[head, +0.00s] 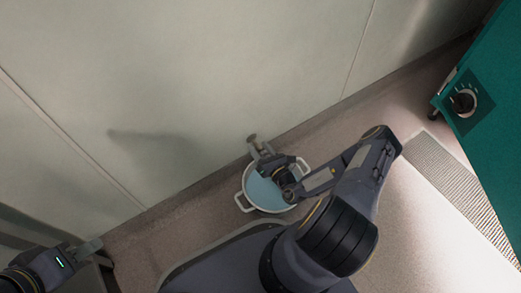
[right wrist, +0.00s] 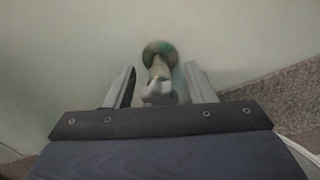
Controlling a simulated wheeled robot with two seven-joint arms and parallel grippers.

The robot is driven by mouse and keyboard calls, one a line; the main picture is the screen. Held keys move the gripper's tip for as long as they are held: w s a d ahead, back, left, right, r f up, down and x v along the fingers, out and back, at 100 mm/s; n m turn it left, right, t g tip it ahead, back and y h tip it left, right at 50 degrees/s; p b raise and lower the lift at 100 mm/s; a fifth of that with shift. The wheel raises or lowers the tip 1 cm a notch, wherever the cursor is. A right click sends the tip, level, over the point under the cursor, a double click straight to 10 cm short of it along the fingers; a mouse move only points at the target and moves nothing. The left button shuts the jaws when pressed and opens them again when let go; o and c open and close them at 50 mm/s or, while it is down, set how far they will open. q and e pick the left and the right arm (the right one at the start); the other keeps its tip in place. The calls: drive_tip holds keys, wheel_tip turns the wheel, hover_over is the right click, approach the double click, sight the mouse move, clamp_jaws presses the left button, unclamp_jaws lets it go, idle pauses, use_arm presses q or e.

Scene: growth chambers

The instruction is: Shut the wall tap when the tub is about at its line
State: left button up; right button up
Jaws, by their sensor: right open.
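The wall tap (right wrist: 158,72) sticks out from the pale wall in the right wrist view, with a round greenish base and a grey metal body. It also shows in the head view (head: 252,139) above the tub. My right gripper (right wrist: 160,85) is open, with one finger on each side of the tap and gaps between. The white two-handled tub (head: 244,190) stands on the floor below, with blue water (head: 262,193) in it. My right arm covers part of it, and I cannot make out its line. My left gripper (head: 91,246) is at the lower left, away from the tub.
The pale panelled wall (head: 200,80) runs behind the tub. A teal cabinet with a round dial (head: 465,102) stands at the right. A ribbed grate (head: 455,185) lies in the floor below it. Bare floor lies left of the tub.

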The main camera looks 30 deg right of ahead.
drive_tip(key=c, duration=1)
drive_tip(key=shift+o, duration=0.2)
drive_tip(key=shift+m, duration=0.3)
drive_tip(key=shift+m+p, duration=0.45)
drive_tip(key=shift+m, duration=0.45)
drive_tip(key=m, duration=0.3)
drive_tip(key=shift+m+p, duration=0.3)
drive_tip(key=shift+p, duration=0.05)
drive_tip(key=m, duration=0.3)
drive_tip(key=shift+m, duration=2.4)
